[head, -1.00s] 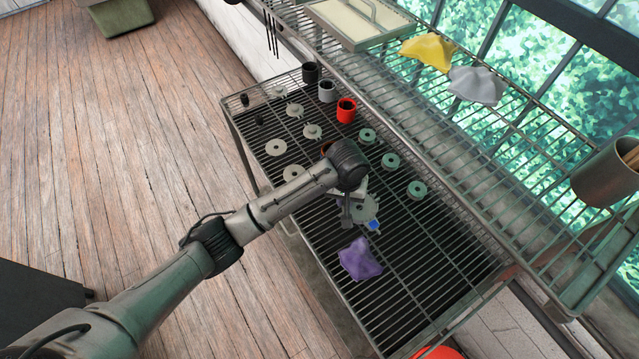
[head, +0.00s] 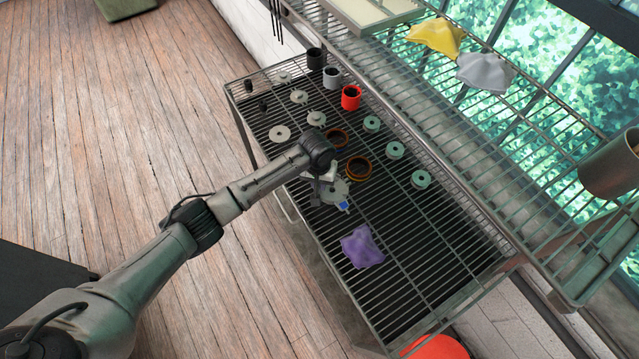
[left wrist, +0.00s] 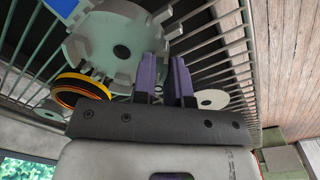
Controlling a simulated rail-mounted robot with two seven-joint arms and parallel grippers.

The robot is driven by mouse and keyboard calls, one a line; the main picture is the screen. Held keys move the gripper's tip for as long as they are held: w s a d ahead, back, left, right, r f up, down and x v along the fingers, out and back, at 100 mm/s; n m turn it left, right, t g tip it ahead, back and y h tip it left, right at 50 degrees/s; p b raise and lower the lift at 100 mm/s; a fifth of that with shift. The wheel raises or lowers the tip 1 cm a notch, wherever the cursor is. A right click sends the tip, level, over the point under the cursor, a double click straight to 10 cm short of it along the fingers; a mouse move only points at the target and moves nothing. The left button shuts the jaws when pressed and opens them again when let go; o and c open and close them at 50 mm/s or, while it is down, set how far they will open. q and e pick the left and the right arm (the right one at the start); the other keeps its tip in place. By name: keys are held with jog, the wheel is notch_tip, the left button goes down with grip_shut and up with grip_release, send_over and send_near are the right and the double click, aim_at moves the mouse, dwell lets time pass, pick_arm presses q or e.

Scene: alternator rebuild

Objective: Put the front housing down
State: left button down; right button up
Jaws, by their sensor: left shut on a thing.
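The front housing (head: 334,192) is a grey, round, toothed piece with a hole in its middle; it also shows large in the left wrist view (left wrist: 105,40). A blue patch (head: 343,206) shows at its lower edge. My left gripper (head: 318,188) is shut on the housing's rim, and its purple fingers (left wrist: 166,68) show beside the housing in the left wrist view. The housing is over the wire-rack table (head: 400,270); I cannot tell whether it touches it. My right gripper is not in view.
Brown-orange rings (head: 358,168) lie just behind the housing. Several pale green discs (head: 395,150) and grey discs (head: 280,133) lie around. A red cup (head: 351,98) stands at the back, a purple cloth (head: 362,247) in front. The right front of the rack is clear.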

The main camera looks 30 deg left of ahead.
pick_arm(q)
jog(key=shift+f, duration=0.7)
jog(key=c, duration=1.1)
grip_release()
jog(key=shift+c, duration=0.2)
notch_tip(320, 180, up, 12)
jog(key=p, duration=0.1)
jog(key=shift+a, duration=0.3)
